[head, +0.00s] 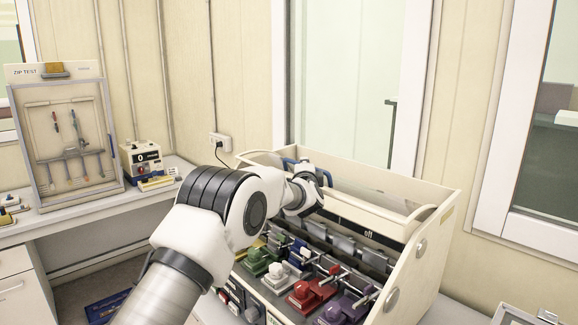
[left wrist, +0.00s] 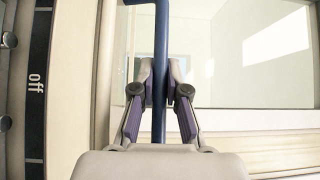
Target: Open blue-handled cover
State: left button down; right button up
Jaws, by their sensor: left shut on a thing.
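The blue handle (head: 289,163) of the cover sits at the upper back left of the cream testing machine (head: 425,262). My left gripper (head: 316,177) reaches it from the left and hides part of it. In the left wrist view the blue bar (left wrist: 160,40) runs upright between the two fingers of my gripper (left wrist: 160,85), which are shut on it from both sides. The cream cover (head: 350,200) lies along the machine's top; my arm hides its left part, so I cannot tell exactly how far it stands open. My right gripper is not in view.
A desk at left holds a zip-test board (head: 65,140) and a small device (head: 142,160).

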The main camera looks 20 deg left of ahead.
pick_arm(q)
jog(key=shift+w+d+m+g+p, duration=0.25)
jog(key=shift+w+d, duration=0.1)
jog(key=shift+w, duration=0.45)
jog(key=shift+w+d+m+g+p, duration=0.15)
jog(key=shift+w+d+m, duration=0.15)
jog(key=shift+w, duration=0.5)
jog(key=c, duration=1.4)
grip_release()
jog(key=shift+c, duration=0.2)
jog(key=shift+s+d+r, duration=0.1)
jog(key=shift+s, duration=0.05)
send_over(330, 190)
jog(key=s+a, duration=0.3)
jog(key=s, duration=0.1)
jog(key=shift+w+a+r, duration=0.1)
jog(key=shift+w+r, duration=0.1)
